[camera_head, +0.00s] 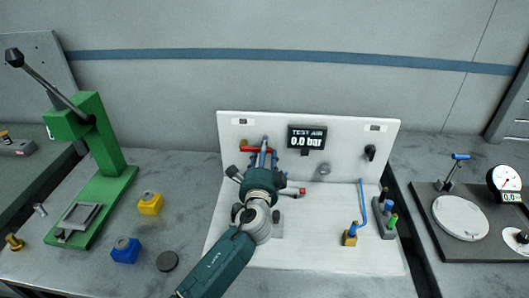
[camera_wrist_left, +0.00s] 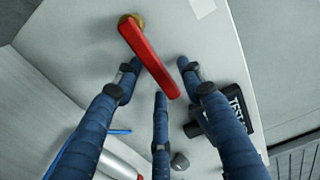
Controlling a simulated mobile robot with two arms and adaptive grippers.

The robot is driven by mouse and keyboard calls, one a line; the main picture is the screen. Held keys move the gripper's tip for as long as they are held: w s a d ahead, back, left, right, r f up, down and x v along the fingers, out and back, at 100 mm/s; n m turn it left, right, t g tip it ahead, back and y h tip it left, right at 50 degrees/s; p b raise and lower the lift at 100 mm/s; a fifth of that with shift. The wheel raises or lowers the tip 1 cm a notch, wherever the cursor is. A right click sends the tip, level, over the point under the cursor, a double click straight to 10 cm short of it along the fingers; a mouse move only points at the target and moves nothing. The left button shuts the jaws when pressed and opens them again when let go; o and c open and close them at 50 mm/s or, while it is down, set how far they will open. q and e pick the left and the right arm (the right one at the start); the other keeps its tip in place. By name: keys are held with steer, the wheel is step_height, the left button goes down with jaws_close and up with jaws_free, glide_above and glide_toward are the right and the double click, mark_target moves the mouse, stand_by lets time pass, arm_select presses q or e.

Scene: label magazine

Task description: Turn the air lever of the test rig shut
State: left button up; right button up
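The red air lever (camera_head: 248,149) sits on the upper left of the white test rig panel (camera_head: 345,140). It lies roughly level in the head view. The wrist view shows the red lever (camera_wrist_left: 148,60) slanting from its brass pivot (camera_wrist_left: 130,20). My left gripper (camera_head: 263,153) is at the lever, its blue fingers (camera_wrist_left: 160,78) spread on both sides of the bar. I cannot tell whether any finger touches it. The display (camera_head: 307,138) reads TEST AIR 0.0 bar. My right gripper is not in view.
A grey knob (camera_head: 324,170) and black knob (camera_head: 370,152) are on the panel. A green press (camera_head: 105,180) is left.

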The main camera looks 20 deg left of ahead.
arm_select(q)
steer(key=shift+s, duration=0.15)
steer(key=v, duration=1.1)
steer(key=shift+s, duration=0.3)
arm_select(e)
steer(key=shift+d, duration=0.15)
arm_select(q)
steer(key=shift+d+r, duration=0.1)
steer(key=shift+d, duration=0.05)
